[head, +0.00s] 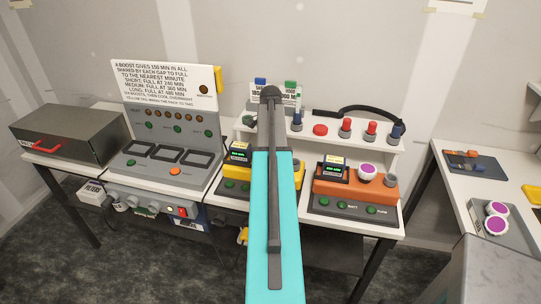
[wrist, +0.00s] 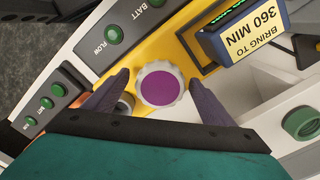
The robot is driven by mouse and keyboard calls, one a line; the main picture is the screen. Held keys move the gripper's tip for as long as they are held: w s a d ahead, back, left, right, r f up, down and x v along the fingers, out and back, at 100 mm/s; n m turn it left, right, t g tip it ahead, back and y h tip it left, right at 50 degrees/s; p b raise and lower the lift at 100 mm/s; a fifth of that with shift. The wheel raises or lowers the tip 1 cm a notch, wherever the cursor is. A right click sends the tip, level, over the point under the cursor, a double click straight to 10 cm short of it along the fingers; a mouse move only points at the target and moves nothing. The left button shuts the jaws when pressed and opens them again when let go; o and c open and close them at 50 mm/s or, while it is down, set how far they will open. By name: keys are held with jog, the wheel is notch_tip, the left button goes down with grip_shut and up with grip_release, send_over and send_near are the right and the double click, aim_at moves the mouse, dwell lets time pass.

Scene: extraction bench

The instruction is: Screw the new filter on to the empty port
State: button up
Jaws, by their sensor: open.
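My gripper (wrist: 158,79) is open in the wrist view, with one finger on each side of a round filter (wrist: 159,87) with a purple face and a white ridged rim. The filter is over the yellow unit (wrist: 187,22); I cannot tell whether it is threaded on. A grey round fitting (wrist: 126,103) shows partly beside the left finger. In the head view my arm hides the gripper and much of the yellow unit (head: 237,171). An orange unit (head: 345,184) bears another filter (head: 367,171). Two purple-faced filters (head: 497,209) lie in a grey tray (head: 514,239) at right.
A grey console with a text sign (head: 165,85) stands left of the yellow unit, and a dark box (head: 70,132) at far left. A shelf behind carries red and blue knobs (head: 346,128). A label block (wrist: 243,40) stands close to the filter in the wrist view.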

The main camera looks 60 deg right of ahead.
jog(key=shift+r, duration=0.2)
notch_tip(320, 180, up, 14)
jog(key=b, duration=0.3)
jog(key=shift+f+b, duration=0.25)
jog(key=shift+b, duration=0.15)
jog(key=shift+s, duration=0.15)
dwell(0.9)
